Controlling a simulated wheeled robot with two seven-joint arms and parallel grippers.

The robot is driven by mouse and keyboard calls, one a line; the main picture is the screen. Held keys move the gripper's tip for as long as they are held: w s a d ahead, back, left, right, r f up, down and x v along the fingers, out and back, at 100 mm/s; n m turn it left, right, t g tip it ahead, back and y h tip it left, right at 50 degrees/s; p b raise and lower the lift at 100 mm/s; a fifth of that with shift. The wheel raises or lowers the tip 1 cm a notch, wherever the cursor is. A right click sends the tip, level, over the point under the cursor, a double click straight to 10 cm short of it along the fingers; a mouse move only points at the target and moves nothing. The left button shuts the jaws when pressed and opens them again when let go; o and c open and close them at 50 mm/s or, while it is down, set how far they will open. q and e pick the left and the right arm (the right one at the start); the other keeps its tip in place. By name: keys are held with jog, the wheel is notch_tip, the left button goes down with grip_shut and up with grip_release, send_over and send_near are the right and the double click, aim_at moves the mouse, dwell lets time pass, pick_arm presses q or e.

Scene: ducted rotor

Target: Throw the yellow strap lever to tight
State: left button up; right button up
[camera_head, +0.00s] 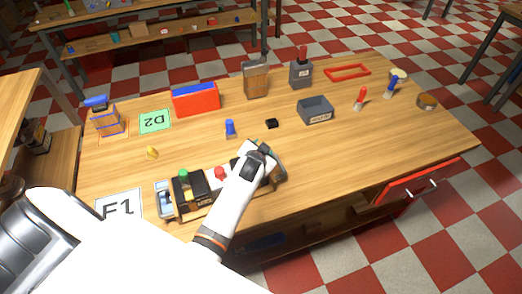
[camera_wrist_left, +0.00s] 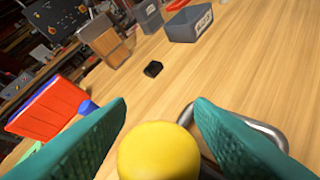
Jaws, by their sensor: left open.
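A round yellow knob (camera_wrist_left: 158,152), which looks like the end of the yellow strap lever, sits between the teal fingers of my left gripper (camera_wrist_left: 160,106) in the left wrist view. The fingers are apart, one on each side of it. I cannot tell if they touch it. The rest of the lever is hidden. In the head view my left gripper (camera_head: 258,158) is over the right end of a low dark unit (camera_head: 192,185) with red and green knobs, and hides that end. A bent metal bar (camera_wrist_left: 262,130) shows beside the right finger. My right gripper is not in view.
A small black block (camera_head: 271,123), a blue peg (camera_head: 230,129) and a grey bin (camera_head: 315,110) stand beyond the gripper. A red box (camera_head: 196,100) and a wooden box (camera_head: 256,80) are farther back.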

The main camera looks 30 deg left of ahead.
pick_arm(q)
jog(key=v, duration=1.2)
jog(key=shift+b, duration=0.45)
jog(key=shift+f, duration=0.1)
jog(key=s+d+f+g+h, duration=0.1)
jog(key=s+d+g+h, duration=0.2)
jog(key=s, duration=0.8)
jog(key=s+d+f+g+h, duration=0.1)
jog(key=s+d+g, duration=0.25)
jog(key=s, duration=0.65)
notch_tip(320, 180, down, 30)
jog(key=s+g+b, duration=0.2)
jog(key=s+b, duration=0.1)
jog(key=s+a+f+g+b, duration=0.1)
jog(key=s+a+f+b, duration=0.1)
jog(key=s+f, duration=1.3)
notch_tip(320, 180, down, 2)
jog(key=shift+s+a+f, duration=0.15)
jog(key=shift+s+a, duration=0.15)
jog(key=shift+a, duration=0.15)
